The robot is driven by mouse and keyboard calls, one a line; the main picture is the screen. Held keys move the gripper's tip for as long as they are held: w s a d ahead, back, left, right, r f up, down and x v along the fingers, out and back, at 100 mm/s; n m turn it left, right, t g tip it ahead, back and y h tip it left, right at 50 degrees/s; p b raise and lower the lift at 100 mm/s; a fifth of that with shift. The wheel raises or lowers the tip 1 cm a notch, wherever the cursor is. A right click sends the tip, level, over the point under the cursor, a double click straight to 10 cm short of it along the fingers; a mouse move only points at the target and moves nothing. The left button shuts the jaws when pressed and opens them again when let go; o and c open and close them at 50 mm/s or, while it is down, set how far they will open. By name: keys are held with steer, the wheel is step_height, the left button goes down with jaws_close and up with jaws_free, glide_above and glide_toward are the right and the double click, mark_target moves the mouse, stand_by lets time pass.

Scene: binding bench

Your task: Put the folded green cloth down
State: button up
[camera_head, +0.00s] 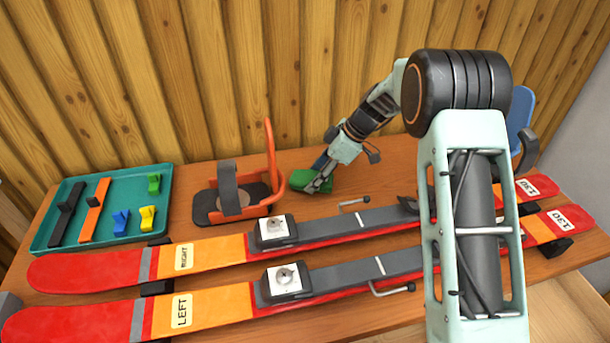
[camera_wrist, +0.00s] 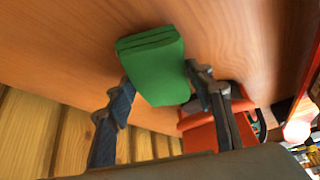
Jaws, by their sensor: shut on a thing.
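The folded green cloth (camera_head: 299,180) is near the back of the wooden bench, just right of the orange-framed binding. My gripper (camera_head: 318,184) is shut on it, reaching in from the right. In the wrist view the cloth (camera_wrist: 152,68) sits between the two fingers of my gripper (camera_wrist: 160,84), its folded layers showing at the far edge. The cloth is low over the bench top; I cannot tell whether it touches the wood. Part of the cloth is hidden by the fingers in the head view.
The orange-framed binding (camera_head: 272,165) stands close left of the cloth. Two skis, RIGHT (camera_head: 205,254) and LEFT (camera_head: 215,302), lie along the front. A teal tray (camera_head: 148,184) with several coloured parts is at the left. Bare bench (camera_head: 385,185) lies right of the cloth. A plank wall (camera_head: 300,70) stands behind.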

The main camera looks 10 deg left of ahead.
step_height(320, 180, up, 14)
steer(key=d+p, duration=0.1)
steer(key=p, duration=0.1)
